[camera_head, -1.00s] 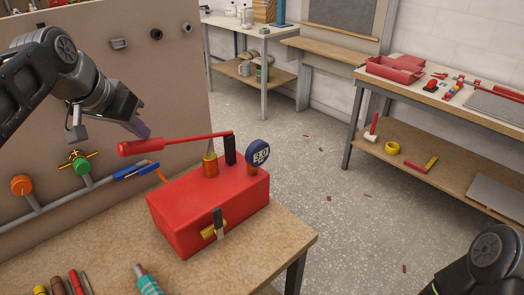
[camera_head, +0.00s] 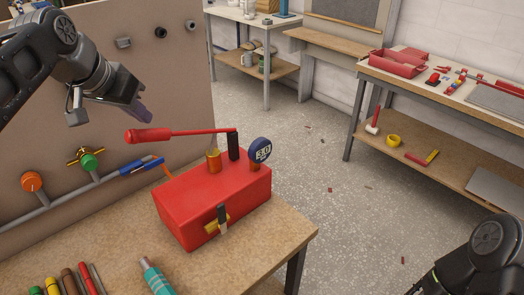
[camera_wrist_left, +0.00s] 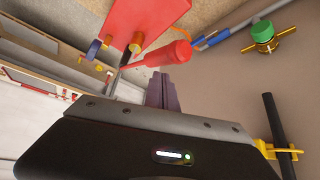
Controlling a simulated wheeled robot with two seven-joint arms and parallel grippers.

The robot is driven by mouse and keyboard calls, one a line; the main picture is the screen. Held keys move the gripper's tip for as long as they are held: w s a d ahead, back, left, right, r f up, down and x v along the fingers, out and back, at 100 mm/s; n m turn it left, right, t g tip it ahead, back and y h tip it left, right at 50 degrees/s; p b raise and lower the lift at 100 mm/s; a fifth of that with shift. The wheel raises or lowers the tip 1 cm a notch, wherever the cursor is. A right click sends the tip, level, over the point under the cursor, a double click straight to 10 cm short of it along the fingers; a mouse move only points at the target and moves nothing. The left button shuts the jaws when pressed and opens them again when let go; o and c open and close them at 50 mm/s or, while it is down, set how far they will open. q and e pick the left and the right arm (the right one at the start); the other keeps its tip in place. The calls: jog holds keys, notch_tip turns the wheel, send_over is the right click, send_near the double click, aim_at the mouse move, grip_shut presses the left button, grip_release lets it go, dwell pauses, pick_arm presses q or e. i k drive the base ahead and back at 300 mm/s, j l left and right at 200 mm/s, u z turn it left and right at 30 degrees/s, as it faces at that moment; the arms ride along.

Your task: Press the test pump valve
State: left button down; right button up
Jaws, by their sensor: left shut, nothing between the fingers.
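The test pump (camera_head: 215,205) is a red box on the near workbench. It has a long red lever handle (camera_head: 148,135), a blue round gauge (camera_head: 260,150), and a brass cylinder (camera_head: 213,161) on top. A brass valve with a black lever (camera_head: 221,217) is on its front side. My left gripper (camera_head: 143,112) is shut and empty, just above the red handle's end. In the left wrist view its purple-grey fingers (camera_wrist_left: 162,93) point at the handle (camera_wrist_left: 168,54), and I cannot tell whether they touch. My right gripper is out of view; only part of that arm shows.
A wall panel carries a pipe with an orange knob (camera_head: 32,182) and a green knob (camera_head: 89,161). Pens and a teal tool (camera_head: 157,277) lie on the near bench (camera_head: 265,240).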

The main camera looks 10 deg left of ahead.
aim_at(221, 209)
jog(key=k+l, duration=0.75)
jog(key=l, duration=0.15)
